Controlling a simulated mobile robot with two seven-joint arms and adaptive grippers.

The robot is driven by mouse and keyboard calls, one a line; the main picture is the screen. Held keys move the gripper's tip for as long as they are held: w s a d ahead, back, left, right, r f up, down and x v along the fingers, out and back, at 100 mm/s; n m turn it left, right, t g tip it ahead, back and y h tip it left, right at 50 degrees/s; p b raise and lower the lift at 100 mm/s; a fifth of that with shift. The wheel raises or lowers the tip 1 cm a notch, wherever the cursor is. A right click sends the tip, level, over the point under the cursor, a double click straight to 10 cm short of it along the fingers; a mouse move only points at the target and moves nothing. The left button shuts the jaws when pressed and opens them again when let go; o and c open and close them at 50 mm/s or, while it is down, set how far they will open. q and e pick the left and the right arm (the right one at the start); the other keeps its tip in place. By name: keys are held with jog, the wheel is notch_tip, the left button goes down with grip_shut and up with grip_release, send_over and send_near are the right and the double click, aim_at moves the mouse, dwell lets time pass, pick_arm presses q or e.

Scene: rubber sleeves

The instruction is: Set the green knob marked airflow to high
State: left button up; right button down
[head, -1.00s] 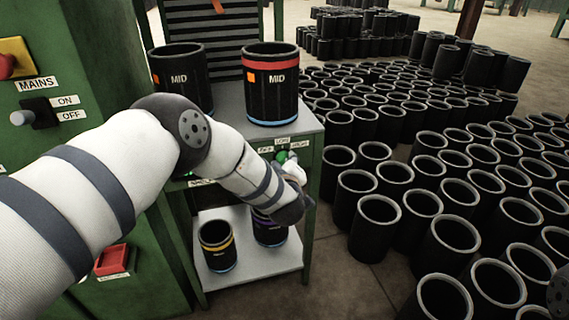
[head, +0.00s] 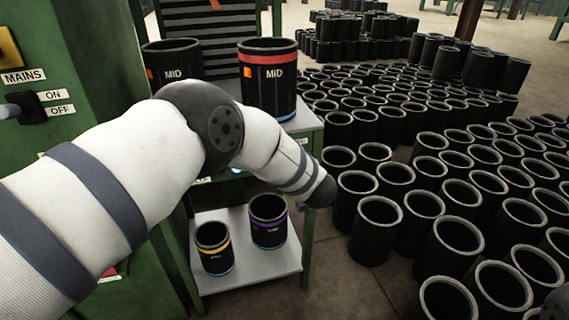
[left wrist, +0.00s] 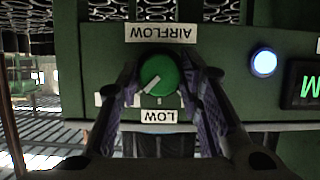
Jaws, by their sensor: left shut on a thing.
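The green airflow knob (left wrist: 157,73) sits on a green panel in the left wrist view, below the upside-down AIRFLOW label (left wrist: 161,33). Its white pointer line slants to the lower left in that picture, between the LOW label (left wrist: 160,116) and another label (left wrist: 108,98) at the left, mostly hidden by a finger and unreadable. My left gripper (left wrist: 163,82) has a finger on each side of the knob and is shut on it. In the head view my left arm hides the knob and gripper. My right gripper is not in view.
Two black sleeves marked MID, one (head: 268,85) with a red band, stand on the bench above. Two smaller sleeves (head: 212,243) stand on the lower shelf. The MAINS switch (head: 20,108) is at left. Many black sleeves (head: 455,245) crowd the floor at right.

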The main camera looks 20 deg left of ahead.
pick_arm(q)
jog(key=shift+r, duration=0.1)
dwell(0.5)
jog(key=o, duration=1.2)
jog(key=shift+c, duration=0.2)
jog(key=v, duration=1.2)
